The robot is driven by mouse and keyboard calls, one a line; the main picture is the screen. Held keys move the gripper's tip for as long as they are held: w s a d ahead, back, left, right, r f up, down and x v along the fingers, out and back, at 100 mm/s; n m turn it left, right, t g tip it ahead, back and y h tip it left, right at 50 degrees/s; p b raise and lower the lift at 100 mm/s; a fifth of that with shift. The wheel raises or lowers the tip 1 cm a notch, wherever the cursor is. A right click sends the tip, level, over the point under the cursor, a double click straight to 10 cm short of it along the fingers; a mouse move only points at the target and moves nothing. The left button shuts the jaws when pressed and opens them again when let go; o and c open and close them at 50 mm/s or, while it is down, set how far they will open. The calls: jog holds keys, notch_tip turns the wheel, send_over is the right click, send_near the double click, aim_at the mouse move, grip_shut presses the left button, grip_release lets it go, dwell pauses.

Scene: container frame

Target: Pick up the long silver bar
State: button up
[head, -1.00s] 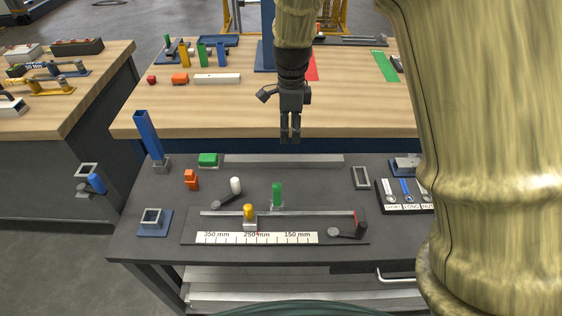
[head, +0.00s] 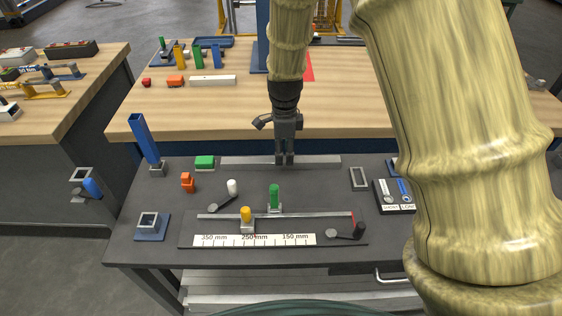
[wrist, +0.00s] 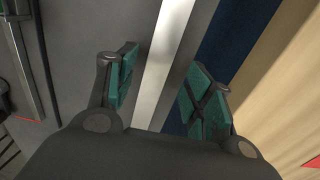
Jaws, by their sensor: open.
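The long silver bar (head: 240,161) lies flat along the back edge of the dark workbench, running left to right. My gripper (head: 284,161) is over the bar, right of its middle, pointing down. In the wrist view my gripper (wrist: 160,90) is open, with one green-padded finger on either side of the bar (wrist: 165,62). Nothing is held. The bar shows between the fingers and runs on below them; how far the fingertips are above or beside it is hard to tell. The gripper hides a small part of the bar in the head view.
A grey rectangular frame (head: 358,179) is right of the bar. A measuring fixture (head: 330,240) lies in front. A wooden table (head: 220,120) stands behind.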

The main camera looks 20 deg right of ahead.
jog(key=shift+a+f+p, duration=0.15)
jog(key=shift+f+p, duration=0.25)
jog(key=shift+f, duration=1.45)
jog(key=shift+s, duration=0.1)
grip_shut()
